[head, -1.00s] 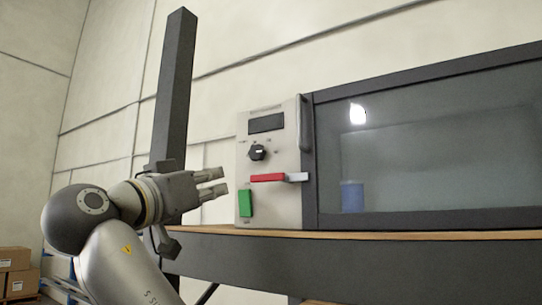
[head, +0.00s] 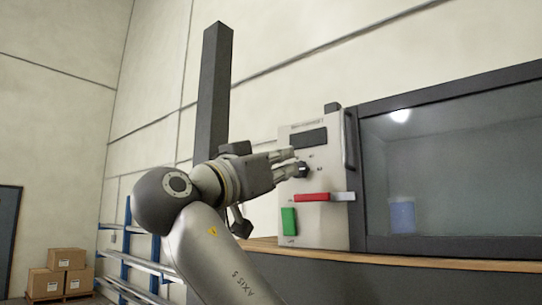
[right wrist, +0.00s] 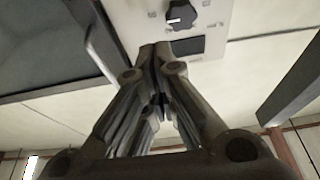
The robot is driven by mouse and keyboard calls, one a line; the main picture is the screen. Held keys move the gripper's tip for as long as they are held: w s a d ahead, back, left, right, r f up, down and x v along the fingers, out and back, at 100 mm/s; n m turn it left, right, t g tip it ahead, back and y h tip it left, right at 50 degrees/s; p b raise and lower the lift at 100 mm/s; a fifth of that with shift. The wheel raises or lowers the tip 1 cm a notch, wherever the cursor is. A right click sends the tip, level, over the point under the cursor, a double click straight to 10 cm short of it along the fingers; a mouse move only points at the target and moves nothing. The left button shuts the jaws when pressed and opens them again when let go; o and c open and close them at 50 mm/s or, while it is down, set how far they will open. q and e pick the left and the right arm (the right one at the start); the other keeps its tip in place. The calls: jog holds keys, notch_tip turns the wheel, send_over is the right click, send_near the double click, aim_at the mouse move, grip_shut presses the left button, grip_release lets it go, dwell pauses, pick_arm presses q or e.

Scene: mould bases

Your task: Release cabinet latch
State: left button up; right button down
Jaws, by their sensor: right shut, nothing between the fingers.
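The cabinet latch is a red bar (head: 312,197) with a pale metal end (head: 343,196). It lies level across the lower half of the light control panel (head: 322,225) and its end reaches the window frame. My right gripper (head: 292,163) is shut and empty. In the head view its fingertips overlap the panel's left side near the black knob (head: 302,171), above the red bar; I cannot tell whether they touch. In the right wrist view the shut fingertips (right wrist: 155,48) are beside the dark display (right wrist: 188,45), with the knob (right wrist: 181,15) beyond. The red bar is out of that view.
A green switch (head: 289,221) is below the bar. A dark post (head: 213,95) rises behind my arm. Boxes (head: 66,259) stand far left.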

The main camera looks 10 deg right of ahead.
aim_at(326, 197)
jog(key=p+x, duration=0.3)
jog(key=x, duration=0.2)
jog(key=shift+s+a+f+p, duration=0.1)
jog(key=shift+f+p, duration=0.15)
jog(key=shift+f, duration=0.8)
jog(key=shift+s+a+f+p, duration=0.1)
jog(key=shift+f+p, duration=0.1)
jog(key=shift+f, duration=0.85)
